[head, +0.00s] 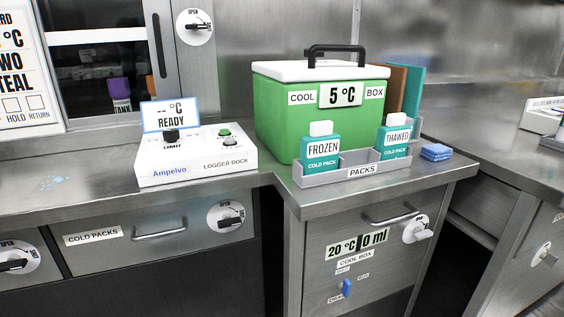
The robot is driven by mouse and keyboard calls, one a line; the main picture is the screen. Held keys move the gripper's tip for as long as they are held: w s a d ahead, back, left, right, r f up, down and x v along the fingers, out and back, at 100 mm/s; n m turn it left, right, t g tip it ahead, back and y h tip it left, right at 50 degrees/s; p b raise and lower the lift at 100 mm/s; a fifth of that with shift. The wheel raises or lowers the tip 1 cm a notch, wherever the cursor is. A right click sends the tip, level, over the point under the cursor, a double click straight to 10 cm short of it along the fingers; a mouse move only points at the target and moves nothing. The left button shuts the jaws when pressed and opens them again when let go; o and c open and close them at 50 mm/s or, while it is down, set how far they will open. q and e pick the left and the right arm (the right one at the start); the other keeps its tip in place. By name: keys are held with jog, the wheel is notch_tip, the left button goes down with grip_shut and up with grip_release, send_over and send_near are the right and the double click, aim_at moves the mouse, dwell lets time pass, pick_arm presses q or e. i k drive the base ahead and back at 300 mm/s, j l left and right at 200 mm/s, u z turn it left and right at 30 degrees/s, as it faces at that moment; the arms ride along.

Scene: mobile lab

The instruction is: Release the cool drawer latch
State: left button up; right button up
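A steel drawer front (320,282) stands in the cabinet under the green cool box. It carries a "20 °C 0 ml" display (357,244), a "COOL BOX" label (356,260) and a bar handle (390,216). A round white latch (416,229) with a knob sits at its upper right; its printed words are too small to read. A blue lever (347,287) is lower on the front. The drawer looks shut. Neither of my grippers is in view.
On the counter stand the green cool box (275,115), a grey packs tray (337,175) with FROZEN and THAWED packs, and a white logger dock (195,155). A shut "COLD PACKS" drawer (130,262) with its own latch (230,217) is left. Dark gaps flank the cabinet.

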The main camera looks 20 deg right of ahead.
aim_at(418, 234)
jog(key=l+z, duration=0.1)
jog(key=z, duration=0.35)
jog(key=l+z, duration=0.15)
jog(key=z, duration=0.3)
jog(key=l+z, duration=0.1)
jog(key=z, duration=0.35)
jog(key=i+l+u, duration=0.1)
jog(key=i+l, duration=0.1)
jog(key=l, duration=0.05)
